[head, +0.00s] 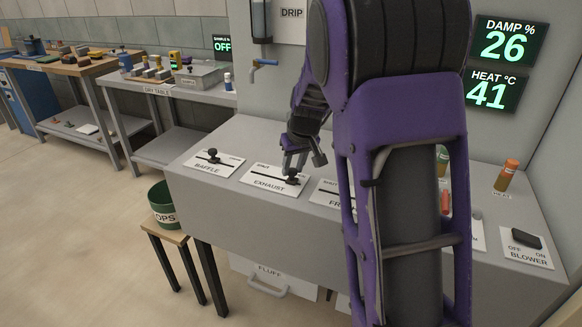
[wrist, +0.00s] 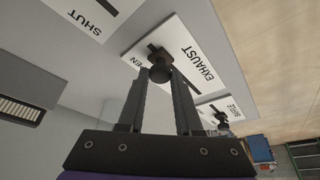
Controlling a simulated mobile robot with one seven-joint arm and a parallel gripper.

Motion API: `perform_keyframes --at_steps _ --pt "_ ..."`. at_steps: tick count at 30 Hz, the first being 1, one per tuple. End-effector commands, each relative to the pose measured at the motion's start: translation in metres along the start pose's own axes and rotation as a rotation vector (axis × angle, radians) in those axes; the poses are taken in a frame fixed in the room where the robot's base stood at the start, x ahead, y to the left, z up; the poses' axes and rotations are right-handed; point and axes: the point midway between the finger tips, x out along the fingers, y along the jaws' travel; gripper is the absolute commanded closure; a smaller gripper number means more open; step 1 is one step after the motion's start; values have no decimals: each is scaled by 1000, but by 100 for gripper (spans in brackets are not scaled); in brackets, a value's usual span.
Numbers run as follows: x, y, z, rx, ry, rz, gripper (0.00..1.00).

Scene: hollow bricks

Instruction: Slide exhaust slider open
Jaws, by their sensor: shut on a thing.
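The exhaust slider is a black knob (head: 291,176) in a slot on a white plate (head: 268,182) lettered EXHAUST, on the grey console top. In the head view the knob is at the right part of its slot. My gripper (head: 302,163) is down over it. In the wrist view the knob (wrist: 159,74) sits between the tips of my gripper (wrist: 160,80), which is shut on it.
The baffle slider (head: 213,156) is left of the exhaust plate. Another slider plate (head: 326,195) is to the right, partly behind my arm. A blower switch (head: 525,239) and an orange bottle (head: 506,176) are farther right. A green bucket (head: 162,206) stands off the console's left end.

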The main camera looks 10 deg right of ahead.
Motion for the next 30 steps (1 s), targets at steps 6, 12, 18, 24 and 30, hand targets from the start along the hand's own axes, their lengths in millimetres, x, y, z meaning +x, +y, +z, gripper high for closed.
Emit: perform_keyframes --at_steps 6,12,18,24,30 --pt "0 0 0 0 0 0 63" --pt "0 0 0 0 0 0 37" --pt "0 0 0 0 0 0 37" --pt "-15 0 -2 -1 3 0 37" --pt "-59 0 -2 -2 5 0 37"
